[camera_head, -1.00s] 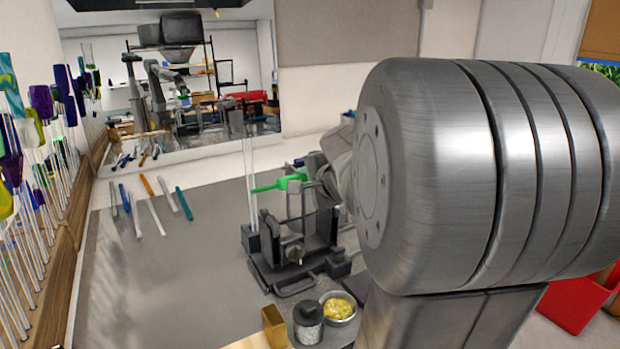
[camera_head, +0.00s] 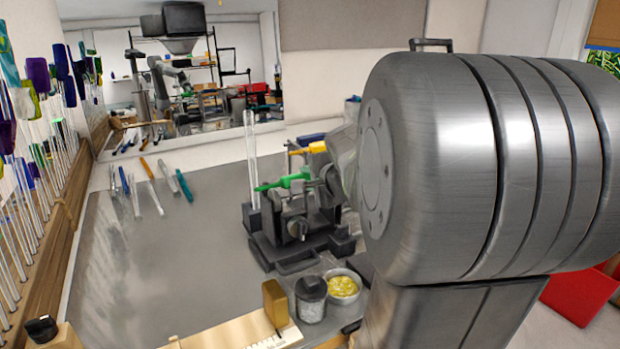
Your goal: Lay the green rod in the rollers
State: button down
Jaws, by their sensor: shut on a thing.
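An orange piece (camera_head: 318,147) shows behind the green rod. A clear upright tube (camera_head: 251,165) stands left of the stand. A jar (camera_head: 311,300) and a yellow-filled bowl (camera_head: 343,287) stand in front. The grey bench (camera_head: 190,260) is clear at left.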

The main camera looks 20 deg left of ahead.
jog(key=c, duration=1.1)
grip_release()
jog(key=shift+s+d, duration=0.1)
jog(key=b+v, duration=0.1)
jog(key=v, duration=1.2)
jog(key=shift+s+d, duration=0.2)
jog(key=shift+r, duration=0.15)
jog(key=p+x, duration=0.1)
jog(key=x, duration=1.2)
jog(key=shift+w+a, duration=0.25)
jog(key=shift+a, duration=0.05)
jog(key=shift+w+r+p, duration=0.1)
jog(key=shift+r+p, duration=0.2)
jog(key=shift+p, duration=0.25)
jog(key=shift+r, duration=0.1)
jog(key=shift+d, duration=0.15)
